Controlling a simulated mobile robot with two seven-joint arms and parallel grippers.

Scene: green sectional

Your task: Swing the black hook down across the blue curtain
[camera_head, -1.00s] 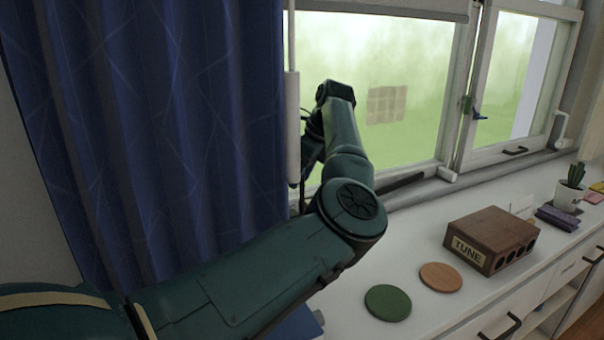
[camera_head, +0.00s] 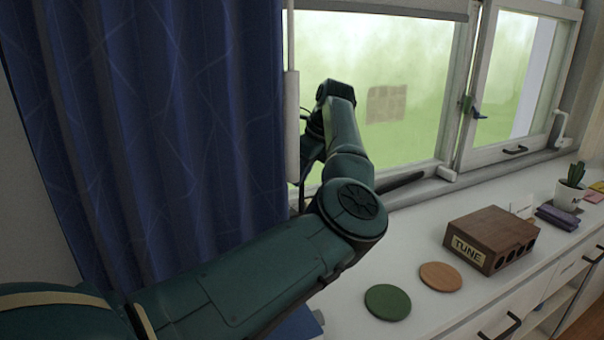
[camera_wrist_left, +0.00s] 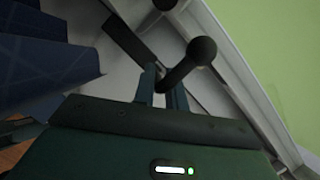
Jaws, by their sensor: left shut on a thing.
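The blue curtain (camera_head: 150,130) hangs at the left of the head view, and part of it shows at the left of the left wrist view (camera_wrist_left: 45,60). In the left wrist view the black hook (camera_wrist_left: 186,68) ends in a round knob. My left gripper (camera_wrist_left: 162,92) is shut on it, with the fingers on either side of its lower part. In the head view my own arm hides most of the gripper and the hook, beside the curtain's right edge and in front of the window. My right gripper is not in view.
A window (camera_head: 385,75) stands behind my arm, with a white pole (camera_head: 292,125) at the curtain's edge. A dark bar (camera_head: 402,184) lies along the sill. The white counter (camera_head: 455,305) holds a wooden TUNE box (camera_head: 492,238), a green disc (camera_head: 387,302) and an orange disc (camera_head: 440,276).

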